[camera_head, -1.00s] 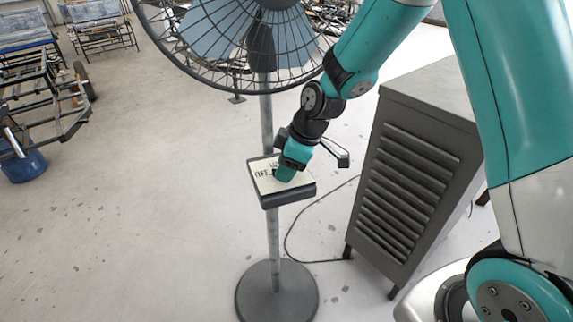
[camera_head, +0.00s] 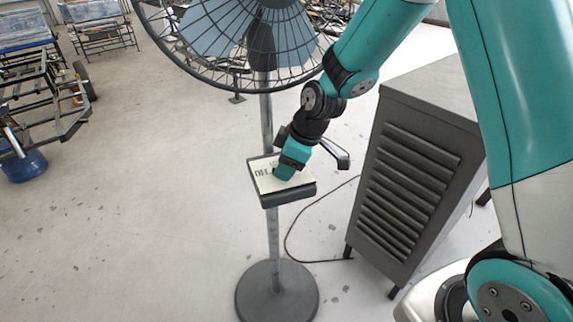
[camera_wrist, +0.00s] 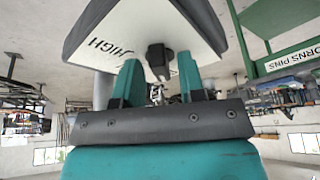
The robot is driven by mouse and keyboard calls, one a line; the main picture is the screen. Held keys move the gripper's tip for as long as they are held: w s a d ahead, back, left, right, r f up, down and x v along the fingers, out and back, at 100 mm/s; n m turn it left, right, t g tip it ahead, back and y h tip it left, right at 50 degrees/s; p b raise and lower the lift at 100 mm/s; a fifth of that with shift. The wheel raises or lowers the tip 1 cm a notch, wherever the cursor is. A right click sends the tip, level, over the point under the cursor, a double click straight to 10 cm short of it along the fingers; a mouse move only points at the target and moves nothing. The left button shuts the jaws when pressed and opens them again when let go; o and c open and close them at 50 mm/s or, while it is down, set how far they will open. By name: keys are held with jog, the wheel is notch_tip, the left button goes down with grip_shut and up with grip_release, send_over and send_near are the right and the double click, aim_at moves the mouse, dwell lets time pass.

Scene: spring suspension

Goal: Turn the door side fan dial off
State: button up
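The fan's control box (camera_head: 288,198) sits on the fan pole, with a pale top plate that shows "OFF" at its left in the head view. In the wrist view the plate (camera_wrist: 120,28) reads "HIGH" at the left, and the dark dial (camera_wrist: 158,60) sticks out of it. My gripper (camera_head: 286,174) is over the plate in the head view and hides the dial there. In the wrist view my gripper's two teal fingers (camera_wrist: 159,72) are apart, one on each side of the dial. Gaps show beside the dial; I cannot tell whether either finger touches it.
The fan's caged head (camera_head: 240,40) is above the box, close to my arm. Its round base (camera_head: 277,293) stands on the floor. A grey louvred cabinet (camera_head: 410,170) is at the right, with a cable on the floor beside it.

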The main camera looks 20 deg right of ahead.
jog(key=v, duration=1.2)
jog(key=shift+b, duration=0.3)
jog(key=shift+a, duration=0.1)
jog(key=s+a+r+m, duration=0.1)
jog(key=s+a+r, duration=0.1)
jog(key=s, duration=0.5)
jog(key=s+a+r+m+g, duration=0.1)
jog(key=s+a+m, duration=0.1)
jog(key=s, duration=0.6)
jog(key=s+a+r+m+g+p, duration=0.1)
jog(key=s+a+r, duration=0.1)
jog(key=s+a, duration=0.2)
jog(key=s, duration=0.3)
jog(key=shift+s+r+m, duration=0.2)
jog(key=shift+r+m, duration=0.1)
jog(key=shift+a, duration=0.2)
